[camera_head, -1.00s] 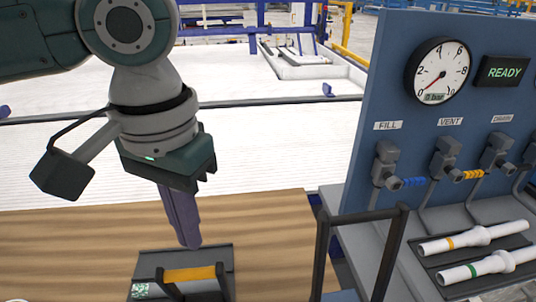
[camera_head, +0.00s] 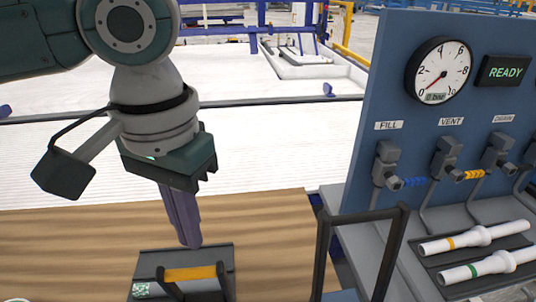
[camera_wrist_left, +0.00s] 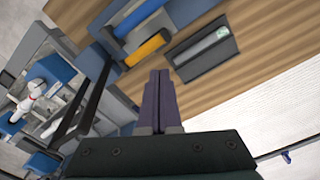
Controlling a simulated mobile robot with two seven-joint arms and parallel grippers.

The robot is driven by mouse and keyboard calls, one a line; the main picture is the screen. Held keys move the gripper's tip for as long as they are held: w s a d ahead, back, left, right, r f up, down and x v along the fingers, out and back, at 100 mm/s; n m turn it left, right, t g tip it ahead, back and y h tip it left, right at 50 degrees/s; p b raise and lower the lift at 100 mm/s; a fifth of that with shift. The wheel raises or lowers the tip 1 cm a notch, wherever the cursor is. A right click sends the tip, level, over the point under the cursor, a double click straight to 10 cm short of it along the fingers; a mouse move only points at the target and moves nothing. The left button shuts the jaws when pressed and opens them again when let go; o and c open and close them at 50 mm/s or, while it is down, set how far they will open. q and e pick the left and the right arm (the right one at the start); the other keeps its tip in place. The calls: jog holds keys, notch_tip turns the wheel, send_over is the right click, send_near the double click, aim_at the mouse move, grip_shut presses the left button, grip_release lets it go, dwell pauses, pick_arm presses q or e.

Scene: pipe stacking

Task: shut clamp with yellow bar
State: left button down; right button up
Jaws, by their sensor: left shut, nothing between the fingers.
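The clamp shows at the bottom of the head view as a dark grey body (camera_head: 165,259) with a yellow bar (camera_head: 190,273) across it. Its lower part is cut off by the frame edge. In the wrist view the yellow bar (camera_wrist_left: 146,49) lies at the top, just beyond my fingers and slightly left of them. I cannot tell how far the clamp is closed. My left gripper (camera_head: 190,244) points down, its tips near the far edge of the clamp body. In the wrist view its fingers (camera_wrist_left: 158,74) are together and empty. My right gripper is not in view.
A dark upright frame (camera_head: 322,255) stands to the right. Beyond it is a blue panel (camera_head: 375,95) with a gauge (camera_head: 437,70), valves (camera_head: 387,160) and white pipe pieces (camera_head: 472,238).

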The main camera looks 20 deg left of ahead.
aim_at(190, 271)
pick_arm(q)
jog(key=shift+f, duration=0.15)
notch_tip(190, 271, down, 3)
jog(key=shift+f+b, duration=0.1)
jog(key=shift+b, duration=0.2)
dwell(0.4)
jog(key=shift+s+d+p, duration=0.35)
jog(key=shift+s+p, duration=0.3)
jog(key=shift+p, duration=0.25)
jog(key=shift+s+d+p, duration=0.45)
jog(key=shift+s+p, duration=0.2)
jog(key=shift+p, duration=0.1)
jog(key=shift+s+f, duration=0.15)
jog(key=shift+d, duration=0.1)
